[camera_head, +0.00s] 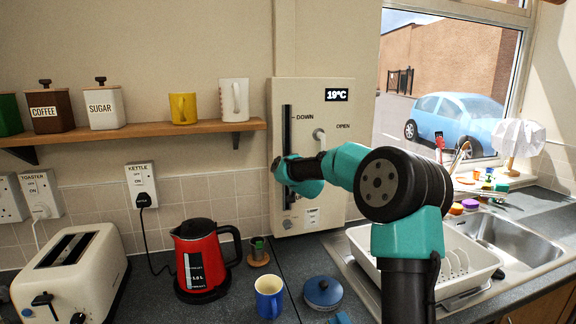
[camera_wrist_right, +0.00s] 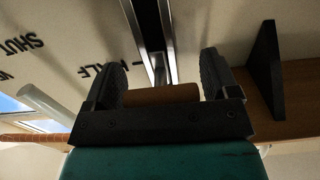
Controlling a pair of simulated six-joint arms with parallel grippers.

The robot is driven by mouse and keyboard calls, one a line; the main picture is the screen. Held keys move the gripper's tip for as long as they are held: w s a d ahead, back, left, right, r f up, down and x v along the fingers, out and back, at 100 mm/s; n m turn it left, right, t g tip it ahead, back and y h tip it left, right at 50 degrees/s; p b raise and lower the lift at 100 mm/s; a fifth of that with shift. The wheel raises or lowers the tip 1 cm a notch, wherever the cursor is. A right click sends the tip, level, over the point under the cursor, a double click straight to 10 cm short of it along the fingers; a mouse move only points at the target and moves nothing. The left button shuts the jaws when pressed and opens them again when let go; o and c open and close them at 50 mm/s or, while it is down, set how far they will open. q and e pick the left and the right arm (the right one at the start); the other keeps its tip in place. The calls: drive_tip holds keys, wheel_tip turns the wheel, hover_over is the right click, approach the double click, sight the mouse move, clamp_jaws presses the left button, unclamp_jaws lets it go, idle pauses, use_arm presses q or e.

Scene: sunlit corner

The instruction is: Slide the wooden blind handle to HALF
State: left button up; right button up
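The pale control panel (camera_head: 345,130) is on the wall, with a dark vertical slot (camera_head: 288,128) marked DOWN near its top. My right gripper (camera_head: 285,170) is at this slot; it hides the handle in the head view. In the right wrist view, my right gripper (camera_wrist_right: 163,85) has its two dark fingers at either end of the brown wooden handle (camera_wrist_right: 160,95), with no clear gap. The HALF label (camera_wrist_right: 100,68) and its tick lie beside the slot, close to the handle; exact alignment is unclear. My left gripper is not in view.
A white knob (camera_head: 319,136) sits right of the slot near OPEN. Below are a red kettle (camera_head: 203,262), blue mug (camera_head: 268,296), blue-lidded pot (camera_head: 323,291) and dish rack (camera_head: 455,262). A wooden shelf (camera_head: 150,130) is left of the panel.

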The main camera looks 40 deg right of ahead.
drive_tip(key=shift+o, duration=0.6)
drive_tip(key=shift+s, duration=0.15)
drive_tip(key=v, duration=1.7)
drive_tip(key=shift+a+f, duration=0.15)
